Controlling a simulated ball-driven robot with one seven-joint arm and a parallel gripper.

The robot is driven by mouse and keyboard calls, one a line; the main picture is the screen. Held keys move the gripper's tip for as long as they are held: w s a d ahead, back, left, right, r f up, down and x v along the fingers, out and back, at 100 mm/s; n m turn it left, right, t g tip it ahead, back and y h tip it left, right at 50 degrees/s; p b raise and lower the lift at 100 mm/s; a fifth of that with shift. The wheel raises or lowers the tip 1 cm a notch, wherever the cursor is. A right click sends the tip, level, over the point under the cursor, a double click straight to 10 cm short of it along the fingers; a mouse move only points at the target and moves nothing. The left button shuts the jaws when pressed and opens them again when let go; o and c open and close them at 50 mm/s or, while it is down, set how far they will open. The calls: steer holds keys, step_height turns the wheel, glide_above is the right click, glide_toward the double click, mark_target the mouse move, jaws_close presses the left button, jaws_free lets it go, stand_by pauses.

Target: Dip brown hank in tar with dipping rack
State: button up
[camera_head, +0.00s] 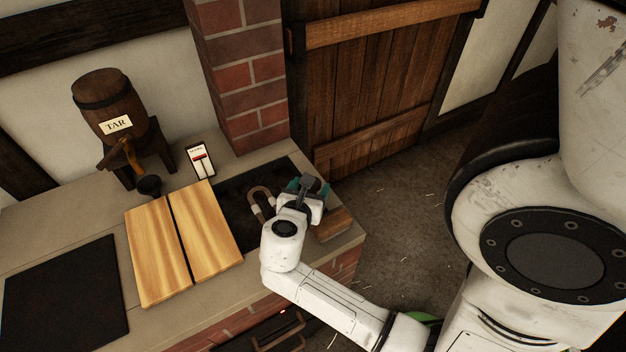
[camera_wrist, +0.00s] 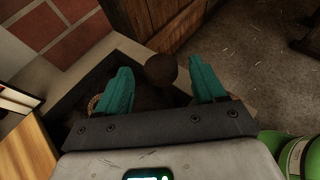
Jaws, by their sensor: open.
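My gripper (camera_head: 312,186) is open above the right end of a dark sunken basin (camera_head: 232,192) in the counter. In the wrist view its teal fingers (camera_wrist: 163,88) stand apart, with a dark brown round knob (camera_wrist: 161,69) just beyond and between them. I cannot tell whether this knob belongs to the dipping rack. A tan, curved, rope-like loop (camera_head: 261,199) lies at the basin, left of my gripper; part of it shows in the wrist view (camera_wrist: 94,104). It may be the hank, but its colour is unclear. Tar in the basin is too dark to make out.
A barrel labelled TAR (camera_head: 113,105) stands at the back left, with a black cup (camera_head: 149,186) below its spout. A wooden block (camera_head: 333,225) sits at the counter's right edge. A brick pillar (camera_head: 238,75) rises behind.

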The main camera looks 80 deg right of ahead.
steer(key=shift+x, duration=1.8)
steer(key=shift+c, duration=0.3)
jaws_close()
